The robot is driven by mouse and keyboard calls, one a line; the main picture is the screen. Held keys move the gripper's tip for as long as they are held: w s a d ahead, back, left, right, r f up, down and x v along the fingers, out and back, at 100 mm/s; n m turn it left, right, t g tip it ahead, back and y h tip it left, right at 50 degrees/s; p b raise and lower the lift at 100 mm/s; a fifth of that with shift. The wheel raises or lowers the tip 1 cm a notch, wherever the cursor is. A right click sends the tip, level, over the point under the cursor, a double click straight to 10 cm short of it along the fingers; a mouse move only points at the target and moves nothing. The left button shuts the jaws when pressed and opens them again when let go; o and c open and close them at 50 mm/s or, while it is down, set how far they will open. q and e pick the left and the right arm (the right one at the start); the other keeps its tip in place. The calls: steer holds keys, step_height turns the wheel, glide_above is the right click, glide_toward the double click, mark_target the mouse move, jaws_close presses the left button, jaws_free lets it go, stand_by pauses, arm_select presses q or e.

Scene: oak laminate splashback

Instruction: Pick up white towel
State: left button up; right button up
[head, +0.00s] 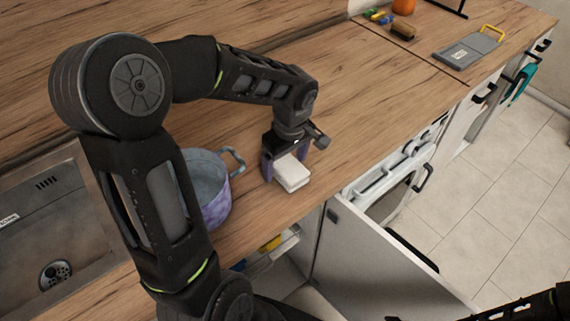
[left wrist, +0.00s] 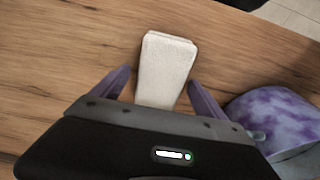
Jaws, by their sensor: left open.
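The white towel (head: 291,173) is a small folded block lying on the wooden counter near its front edge, to the right of a purple pot. My left gripper (head: 281,168) is above it, pointing down, with its purple fingers close to the towel. In the left wrist view the towel (left wrist: 165,68) lies between the two spread fingers of the left gripper (left wrist: 162,92), with a gap on each side. Its near end is hidden by the gripper body. Part of my right arm shows at the lower right of the head view; its gripper cannot be seen.
The purple pot (head: 209,189) stands close left of the towel; it also shows in the left wrist view (left wrist: 275,125). A sink (head: 50,220) is at the far left. An open cabinet door (head: 370,262) lies below the counter's front edge. A grey cutting board (head: 466,52) is at the far right.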

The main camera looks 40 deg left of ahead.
arm_select(q)
steer(key=shift+f, duration=0.3)
stand_by(0.4)
steer(key=c, duration=1.7)
